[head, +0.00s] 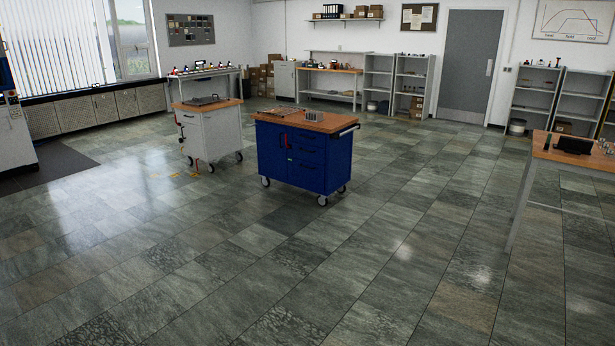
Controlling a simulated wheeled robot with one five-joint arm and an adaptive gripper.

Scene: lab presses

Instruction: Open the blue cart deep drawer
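The blue cart (328,165) stands on wheels near the middle of the head view, some way off across the floor. It has a wooden top (309,122) and a black push handle at its right end. Several drawers with dark handles show on the right part of its front, and they look shut. The lowest drawer front (307,178) looks taller than the upper ones, though it is small and dark here. Red and green items show on the left part of the front. My gripper is not in view.
A white cart (212,135) stands just left of the blue cart, with yellow floor marks near it. A wooden table (572,158) stands at the right. Shelves (412,85) and a grey door (469,62) line the back. The tiled floor (300,270) in front is clear.

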